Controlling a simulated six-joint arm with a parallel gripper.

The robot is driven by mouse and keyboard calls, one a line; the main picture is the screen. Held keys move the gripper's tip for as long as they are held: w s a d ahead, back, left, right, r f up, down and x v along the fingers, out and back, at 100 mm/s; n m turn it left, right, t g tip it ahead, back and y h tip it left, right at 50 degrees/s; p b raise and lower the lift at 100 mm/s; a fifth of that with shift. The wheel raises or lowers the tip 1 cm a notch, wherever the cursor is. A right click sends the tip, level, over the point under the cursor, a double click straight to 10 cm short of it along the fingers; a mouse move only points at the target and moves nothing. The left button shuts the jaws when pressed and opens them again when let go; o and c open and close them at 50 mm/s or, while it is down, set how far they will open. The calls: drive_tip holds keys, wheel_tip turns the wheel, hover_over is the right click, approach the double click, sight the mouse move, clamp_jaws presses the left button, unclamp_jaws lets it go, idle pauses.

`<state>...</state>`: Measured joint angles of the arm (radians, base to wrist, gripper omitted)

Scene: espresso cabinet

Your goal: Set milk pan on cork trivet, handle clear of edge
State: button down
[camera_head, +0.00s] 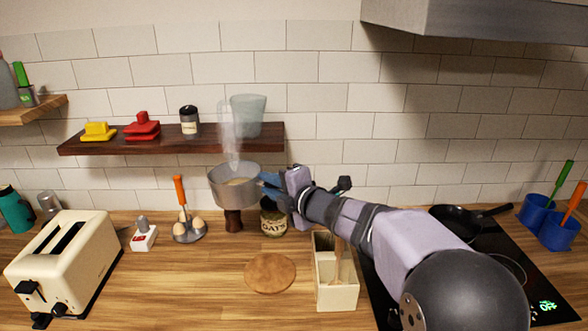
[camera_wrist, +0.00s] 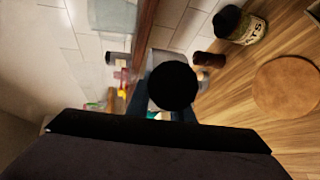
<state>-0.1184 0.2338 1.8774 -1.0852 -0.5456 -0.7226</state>
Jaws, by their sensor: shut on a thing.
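The grey milk pan (camera_head: 234,190) is in the air in front of the back wall, roughly upright, with steam rising and pale contents inside. My gripper (camera_head: 272,184) is shut on its handle from the right. In the wrist view, the black round handle end (camera_wrist: 172,86) sits between my fingers and hides most of the pan. The round cork trivet (camera_head: 270,272) lies bare on the wooden counter, below and nearer than the pan. It also shows at the right of the wrist view (camera_wrist: 288,88).
An oats jar (camera_head: 273,218) and a dark brown grinder (camera_head: 233,221) stand behind the trivet. A cream utensil box (camera_head: 337,296) is close on its right. A shelf (camera_head: 170,140) hangs behind.

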sight(254, 197)
drive_tip(key=shift+m+t+h, duration=0.5)
drive_tip(key=shift+m+h, duration=0.1)
drive_tip(key=shift+m, duration=0.1)
drive_tip(key=f, duration=0.1)
drive_tip(key=a+f, duration=0.1)
drive_tip(key=f, duration=0.1)
drive_tip(key=s+a+f, duration=0.1)
drive_tip(key=shift+s+a+f, duration=0.1)
drive_tip(key=shift+f, duration=0.1)
drive_tip(key=s+d+f+m+t+h, duration=0.1)
drive_tip(key=s+d+f+m+h, duration=0.1)
drive_tip(key=f, duration=0.5)
drive_tip(key=s+d+f+m+t+h, duration=0.1)
drive_tip(key=s+d+f+m+h, duration=0.2)
drive_tip(key=f, duration=0.4)
drive_tip(key=shift+s+d+h+b, duration=0.15)
drive_tip(key=shift+s+h+b, duration=0.25)
drive_tip(key=shift+s+h, duration=0.2)
drive_tip(key=shift+f, duration=0.1)
